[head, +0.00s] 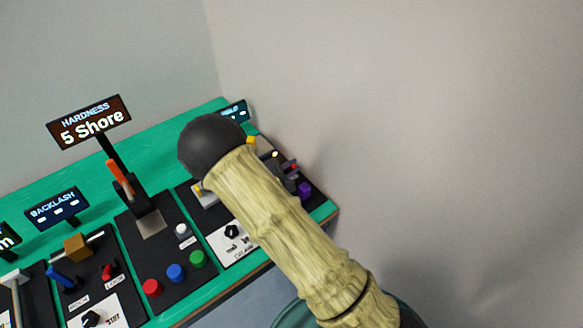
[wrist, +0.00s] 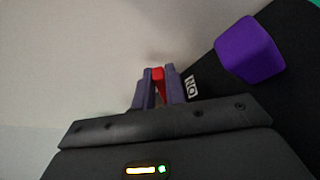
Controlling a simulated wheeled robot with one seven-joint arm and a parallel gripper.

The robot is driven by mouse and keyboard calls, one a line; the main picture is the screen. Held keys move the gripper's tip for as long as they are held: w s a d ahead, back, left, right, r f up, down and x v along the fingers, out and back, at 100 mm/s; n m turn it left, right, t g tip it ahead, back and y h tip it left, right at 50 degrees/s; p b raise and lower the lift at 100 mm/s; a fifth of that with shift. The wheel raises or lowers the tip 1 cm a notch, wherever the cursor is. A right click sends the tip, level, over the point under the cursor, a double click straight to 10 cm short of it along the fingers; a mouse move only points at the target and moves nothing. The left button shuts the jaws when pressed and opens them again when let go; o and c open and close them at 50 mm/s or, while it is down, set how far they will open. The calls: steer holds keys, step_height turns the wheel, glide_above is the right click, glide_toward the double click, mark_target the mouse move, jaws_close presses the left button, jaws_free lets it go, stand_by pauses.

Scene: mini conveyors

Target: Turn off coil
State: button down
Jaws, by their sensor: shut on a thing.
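In the wrist view my gripper (wrist: 160,88) has its two purple-grey fingers closed around a small red switch lever (wrist: 159,73). An upside-down white "ON" label (wrist: 191,86) is on the black panel just right of the fingers. A purple block (wrist: 250,50) stands on the same panel further right. In the head view my arm covers much of this right-hand panel, and a small red part (head: 293,166) shows past it, above the purple block (head: 304,189). The sign behind this panel (head: 236,110) is partly hidden, and I cannot read it fully.
Left of my arm, a panel under the "HARDNESS 5 Shore" sign (head: 90,122) has an orange-handled lever (head: 119,178) and red, blue and green buttons (head: 175,272). A "BACKLASH" sign (head: 57,208) stands further left. A bare wall rises close on the right.

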steer(key=w+n+g+p, duration=0.1)
steer(key=a+r+n+g+p, duration=0.1)
steer(key=n+p, duration=0.1)
steer(key=shift+w+a+r+h, duration=0.1)
steer(key=shift+w+r+h, duration=0.15)
steer(key=shift+w+h, duration=0.1)
steer(key=shift+w+a+n+g+h+p, duration=0.35)
steer(key=shift+n+g+p, duration=0.2)
steer(key=shift+n, duration=0.2)
steer(key=shift+w+a+n+g+h+p, duration=0.1)
steer(key=shift+w+a+n+g+p, duration=0.1)
steer(key=shift+w+n+g+p, duration=0.45)
steer(key=shift+s, duration=0.25)
steer(key=c, duration=1.4)
jaws_free()
steer(key=shift+c, duration=0.2)
steer(key=b+v, duration=0.3)
steer(key=v, duration=1.4)
steer(key=shift+s, duration=0.35)
steer(key=shift+f, duration=0.1)
